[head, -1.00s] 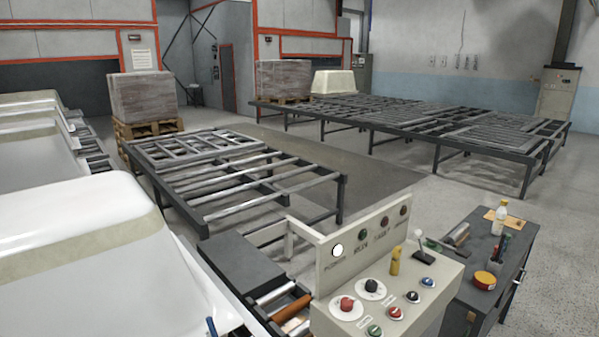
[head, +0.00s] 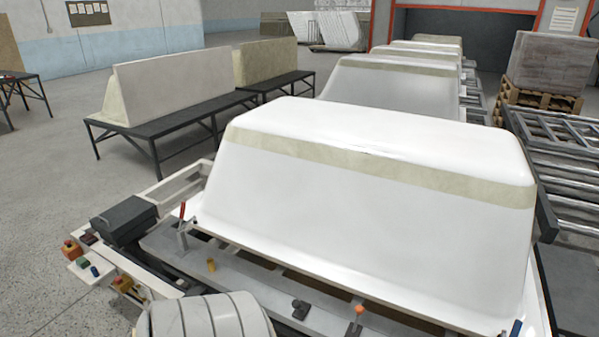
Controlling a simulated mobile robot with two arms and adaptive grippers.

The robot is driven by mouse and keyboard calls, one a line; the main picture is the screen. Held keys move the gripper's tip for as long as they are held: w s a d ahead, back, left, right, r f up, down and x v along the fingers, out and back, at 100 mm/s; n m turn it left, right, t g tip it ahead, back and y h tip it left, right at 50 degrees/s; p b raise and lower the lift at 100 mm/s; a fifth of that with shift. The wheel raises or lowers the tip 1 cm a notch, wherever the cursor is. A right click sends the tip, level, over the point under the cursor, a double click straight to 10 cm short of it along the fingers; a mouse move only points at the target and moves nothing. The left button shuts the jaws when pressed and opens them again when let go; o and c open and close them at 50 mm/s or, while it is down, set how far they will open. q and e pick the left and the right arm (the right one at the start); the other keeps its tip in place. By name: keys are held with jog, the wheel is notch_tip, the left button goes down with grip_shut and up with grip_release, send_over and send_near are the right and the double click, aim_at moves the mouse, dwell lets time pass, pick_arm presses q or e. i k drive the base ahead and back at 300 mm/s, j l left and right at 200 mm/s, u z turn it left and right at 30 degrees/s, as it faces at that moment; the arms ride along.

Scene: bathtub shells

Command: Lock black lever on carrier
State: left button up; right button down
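A white bathtub shell (head: 370,210) with a beige band lies upside down on the grey carrier (head: 240,285) in front of me. A small black lever (head: 300,309) sits on the carrier's near edge, low in the middle of the head view. I cannot tell from here whether it is locked. A red-handled lever (head: 183,222) stands upright at the carrier's left end. A yellow knob (head: 211,265), an orange-topped one (head: 358,314) and a blue one (head: 515,328) are along the same edge. Neither gripper shows.
A control box (head: 85,258) with a red button stands at the left, beside a dark box (head: 123,220). More shells (head: 390,88) line up behind. A dark table (head: 170,122) holds upright panels. A pallet (head: 535,100) stands at the back right. Open floor lies at the left.

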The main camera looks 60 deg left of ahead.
aim_at(296, 303)
jog(key=u, duration=2.05)
jog(key=k+j+z, duration=0.2)
jog(key=j, duration=0.25)
jog(key=i, duration=0.1)
